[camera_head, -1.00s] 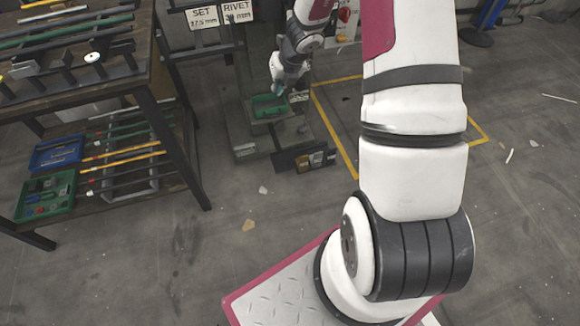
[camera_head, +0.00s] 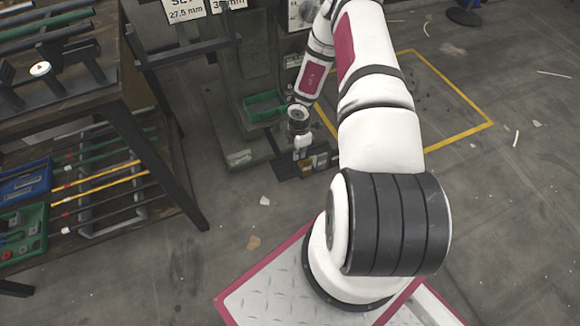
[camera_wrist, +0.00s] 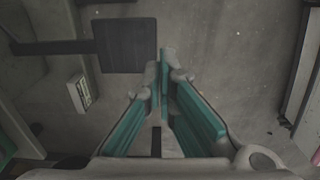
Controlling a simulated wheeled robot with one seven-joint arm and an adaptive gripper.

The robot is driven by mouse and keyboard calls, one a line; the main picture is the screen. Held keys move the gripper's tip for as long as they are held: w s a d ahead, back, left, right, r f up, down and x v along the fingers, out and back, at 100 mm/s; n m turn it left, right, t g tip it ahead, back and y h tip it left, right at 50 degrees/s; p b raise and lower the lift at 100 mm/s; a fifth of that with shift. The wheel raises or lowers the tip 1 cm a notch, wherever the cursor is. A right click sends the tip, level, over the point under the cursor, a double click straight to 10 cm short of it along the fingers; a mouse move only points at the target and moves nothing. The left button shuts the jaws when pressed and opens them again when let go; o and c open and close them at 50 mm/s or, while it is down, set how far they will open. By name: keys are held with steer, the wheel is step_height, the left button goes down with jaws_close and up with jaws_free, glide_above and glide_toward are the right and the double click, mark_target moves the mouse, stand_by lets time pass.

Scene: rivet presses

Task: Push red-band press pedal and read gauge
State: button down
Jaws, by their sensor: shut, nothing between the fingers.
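A dark flat pedal plate (camera_wrist: 126,45) on a dark bar shows at the upper left of the wrist view. My gripper (camera_wrist: 166,58) has teal-lined fingers, closed together and empty. Its tips are just right of the plate in the picture; whether they touch it I cannot tell. In the head view my gripper (camera_head: 301,151) points down low beside the press base (camera_head: 222,125), by the dark plate (camera_head: 286,164). No red band on the press is clearly visible.
A green tray (camera_head: 264,106) sits on the press just left of my arm. A workbench (camera_head: 120,105) with rods and bins stands at left. Yellow floor lines (camera_head: 455,139) mark a mostly clear area at right. Small debris lies on the floor.

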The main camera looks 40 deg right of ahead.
steer(key=shift+w, duration=0.1)
step_height(320, 180, down, 14)
steer(key=b, duration=0.5)
steer(key=shift+b, duration=0.35)
